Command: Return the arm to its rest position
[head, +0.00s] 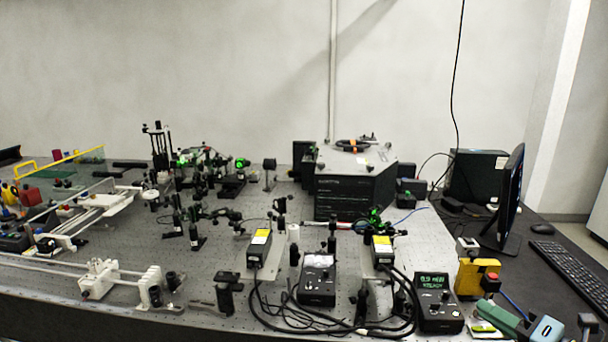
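What looks like the tip of my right gripper (587,322) shows as a small dark shape at the bottom right corner. It is cut off by the picture's lower edge, and I cannot tell whether its fingers are apart. I see nothing held in it. It is to the right of a teal device (503,318) at the front right of the bench. My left gripper is not in this view.
The perforated optical bench (215,262) is crowded with mounts and cables. A dark spectrometer box (352,190) stands at the back. Two meters (317,280) (438,305) stand near the front. A monitor (508,200) and keyboard (570,268) are at right. A rail assembly (125,280) is at left.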

